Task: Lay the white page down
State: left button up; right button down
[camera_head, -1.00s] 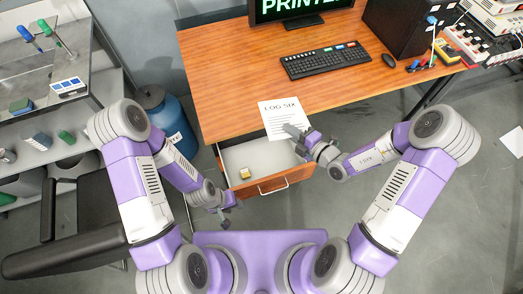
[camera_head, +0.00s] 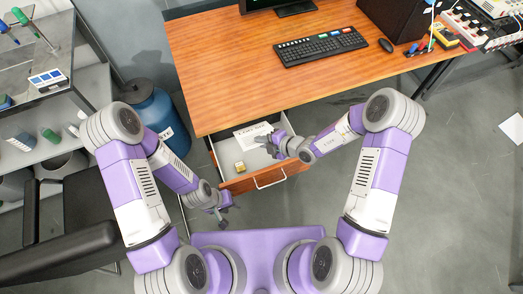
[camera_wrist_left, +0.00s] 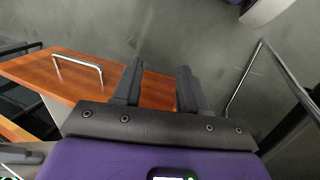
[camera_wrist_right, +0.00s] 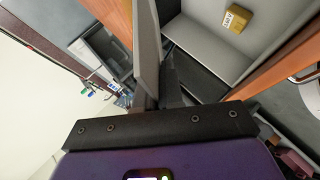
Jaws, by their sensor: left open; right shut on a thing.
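The white page (camera_head: 250,135), with dark print, is in the head view over the back of the open drawer (camera_head: 236,186), below the desk's front edge. My right gripper (camera_head: 274,143) is shut on the page's right side. Whether the page touches the drawer floor I cannot tell. In the right wrist view the shut fingers (camera_wrist_right: 156,70) point into the drawer; I cannot make out the page clearly there. My left gripper (camera_head: 226,211) is open and empty, in front of the drawer's left corner; its spread fingers (camera_wrist_left: 160,85) show in the left wrist view.
A small yellow box (camera_head: 239,167) lies in the drawer's front left. The drawer handle (camera_head: 270,180) sticks out in front. Above are the wooden desk (camera_head: 230,80), a keyboard (camera_head: 320,46) and a mouse (camera_head: 386,45). A blue barrel (camera_head: 160,115) stands left of the desk.

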notch_tip(320, 180, down, 6)
jog(key=b, duration=0.1)
dwell(0.4)
jog(key=shift+f+b, duration=0.1)
jog(key=shift+b, duration=0.2)
jog(key=shift+f, duration=0.55)
jog(key=c, duration=1.3)
grip_release()
jog(key=shift+r, duration=0.1)
